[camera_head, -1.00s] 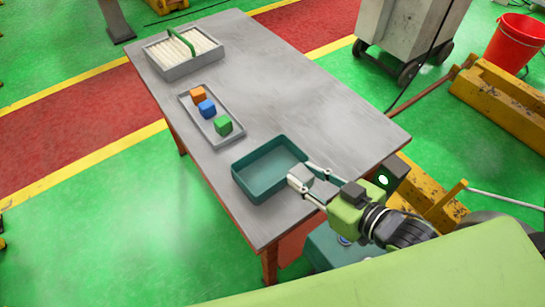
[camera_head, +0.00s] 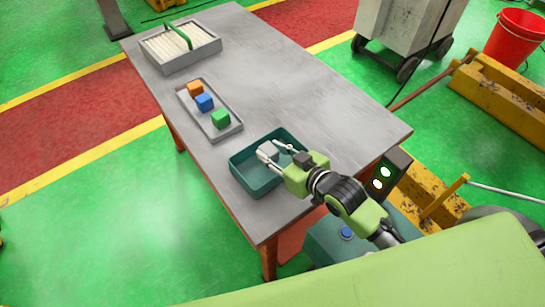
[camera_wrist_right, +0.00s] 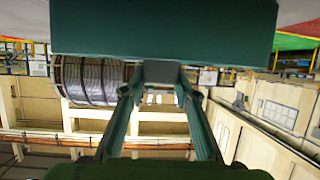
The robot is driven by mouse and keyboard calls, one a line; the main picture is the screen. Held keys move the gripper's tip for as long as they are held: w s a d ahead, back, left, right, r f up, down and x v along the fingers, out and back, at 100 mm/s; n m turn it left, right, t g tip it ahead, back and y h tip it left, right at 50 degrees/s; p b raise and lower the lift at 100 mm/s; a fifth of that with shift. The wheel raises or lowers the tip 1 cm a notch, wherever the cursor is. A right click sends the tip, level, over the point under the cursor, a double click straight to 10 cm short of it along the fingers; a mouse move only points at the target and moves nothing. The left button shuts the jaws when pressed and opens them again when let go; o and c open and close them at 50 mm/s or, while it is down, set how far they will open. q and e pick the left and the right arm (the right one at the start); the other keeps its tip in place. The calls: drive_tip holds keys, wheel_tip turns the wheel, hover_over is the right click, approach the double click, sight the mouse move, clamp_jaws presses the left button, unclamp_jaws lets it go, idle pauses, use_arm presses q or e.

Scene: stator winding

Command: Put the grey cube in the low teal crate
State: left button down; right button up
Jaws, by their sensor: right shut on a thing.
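The low teal crate (camera_head: 248,181) stands on the near end of the grey table, and its wall fills the top of the right wrist view (camera_wrist_right: 165,30). My right gripper (camera_head: 269,148) reaches over the crate from the right. It is shut on the grey cube (camera_head: 268,147), which is largely hidden between the fingers in the head view. The cube also shows between the fingertips in the right wrist view (camera_wrist_right: 161,71). I cannot tell its exact height against the crate's rim. My left gripper is not in view.
A grey tray (camera_head: 218,138) holds an orange cube (camera_head: 195,88), a blue cube (camera_head: 204,102) and a green cube (camera_head: 221,119). A grey box (camera_head: 177,63) with a green handle stands at the far end. The table's right side (camera_head: 300,85) is clear.

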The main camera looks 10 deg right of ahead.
sight(274, 160)
wheel_tip(274, 160, down, 2)
drive_tip(key=shift+f+p, duration=0.25)
drive_tip(key=shift+p, duration=0.2)
drive_tip(key=shift+f, duration=0.3)
drive_tip(key=shift+f, duration=0.15)
drive_tip(key=o, duration=1.1)
